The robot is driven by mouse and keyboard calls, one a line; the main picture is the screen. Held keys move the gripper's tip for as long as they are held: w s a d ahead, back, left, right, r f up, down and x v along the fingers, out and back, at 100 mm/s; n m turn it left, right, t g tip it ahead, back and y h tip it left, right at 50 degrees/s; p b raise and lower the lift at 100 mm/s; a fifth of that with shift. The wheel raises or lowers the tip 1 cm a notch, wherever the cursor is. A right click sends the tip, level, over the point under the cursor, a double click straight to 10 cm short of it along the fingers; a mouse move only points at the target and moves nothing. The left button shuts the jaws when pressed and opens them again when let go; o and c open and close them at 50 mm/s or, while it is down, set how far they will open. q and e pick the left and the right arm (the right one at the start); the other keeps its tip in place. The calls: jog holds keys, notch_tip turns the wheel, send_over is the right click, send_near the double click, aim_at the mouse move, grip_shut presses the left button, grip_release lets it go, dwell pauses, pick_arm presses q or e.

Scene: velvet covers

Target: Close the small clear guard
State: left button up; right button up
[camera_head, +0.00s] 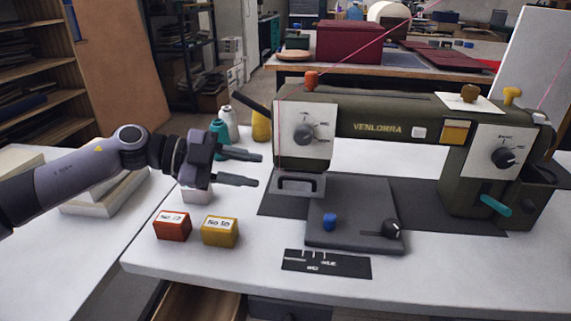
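The olive-green sewing machine (385,118), lettered VENLORRA, stands on a dark mat on the white table. A small grey frame with a slot-like opening (298,185) sits low under the left end of its head, by the grey bed plate (352,225). It may be the guard; I cannot make out any clear panel or tell its hinge position. My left gripper (259,170) comes in from the left with its two dark fingers apart and nothing between them. Its fingertips are just left of the grey frame, apart from it. My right gripper is not in view.
A red box (171,227) and a yellow box (220,231) stand below my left gripper. Thread spools (219,130) stand behind it. A black label plate (326,264) lies in front of the bed plate. The white table's front strip is mostly clear.

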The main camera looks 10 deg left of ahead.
aim_at(289, 178)
pick_arm(q)
jog(key=x, duration=0.7)
jog(key=shift+s, duration=0.15)
jog(key=shift+r, duration=0.1)
